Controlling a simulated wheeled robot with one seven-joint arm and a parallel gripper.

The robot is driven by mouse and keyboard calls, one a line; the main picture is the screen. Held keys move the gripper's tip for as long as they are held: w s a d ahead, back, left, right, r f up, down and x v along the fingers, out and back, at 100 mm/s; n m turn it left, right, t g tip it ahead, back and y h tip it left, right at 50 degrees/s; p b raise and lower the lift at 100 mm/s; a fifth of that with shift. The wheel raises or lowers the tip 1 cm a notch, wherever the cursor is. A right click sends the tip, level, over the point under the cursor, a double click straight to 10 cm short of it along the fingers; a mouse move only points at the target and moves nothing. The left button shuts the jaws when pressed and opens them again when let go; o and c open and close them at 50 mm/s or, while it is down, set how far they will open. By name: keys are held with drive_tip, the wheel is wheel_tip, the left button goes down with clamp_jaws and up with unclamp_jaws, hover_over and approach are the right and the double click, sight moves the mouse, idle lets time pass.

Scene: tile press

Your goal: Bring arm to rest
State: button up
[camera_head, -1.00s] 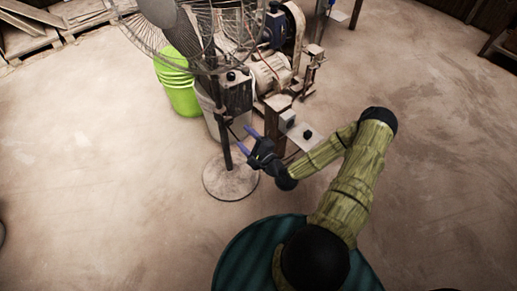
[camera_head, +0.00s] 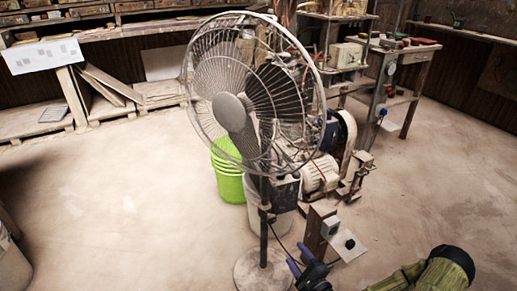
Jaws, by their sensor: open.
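My gripper (camera_head: 303,267) is at the bottom edge of the view, right of the fan's round base. Its two blue-purple fingers stand apart with nothing between them. A part of my arm shows at the lower right; the rest is cut off by the frame. Close to my gripper, up and right, is a wooden post (camera_head: 315,232) with a small light plate (camera_head: 346,247) that bears a black knob (camera_head: 350,244). I cannot tell whether my gripper touches anything.
A pedestal fan (camera_head: 228,108) stands on a round base (camera_head: 262,272) just left of my gripper. A green bucket (camera_head: 228,180) and a motor (camera_head: 320,174) are behind it. Shelves (camera_head: 170,18) line the back. Open floor lies left and right.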

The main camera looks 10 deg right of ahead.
drive_tip(key=shift+a, duration=0.1)
drive_tip(key=s+a+r+n+g+h, duration=0.3)
drive_tip(key=s+r+n+g, duration=0.35)
drive_tip(key=r+n, duration=0.4)
drive_tip(key=s+a+r+n+g+h, duration=0.3)
drive_tip(key=s+r+n+g, duration=0.2)
drive_tip(key=r+n+g, duration=0.45)
wheel_tip(320, 180, up, 38)
drive_tip(key=t+p, duration=0.1)
drive_tip(key=p, duration=3.6)
drive_tip(key=shift+s+d, duration=0.2)
drive_tip(key=shift+d, duration=0.05)
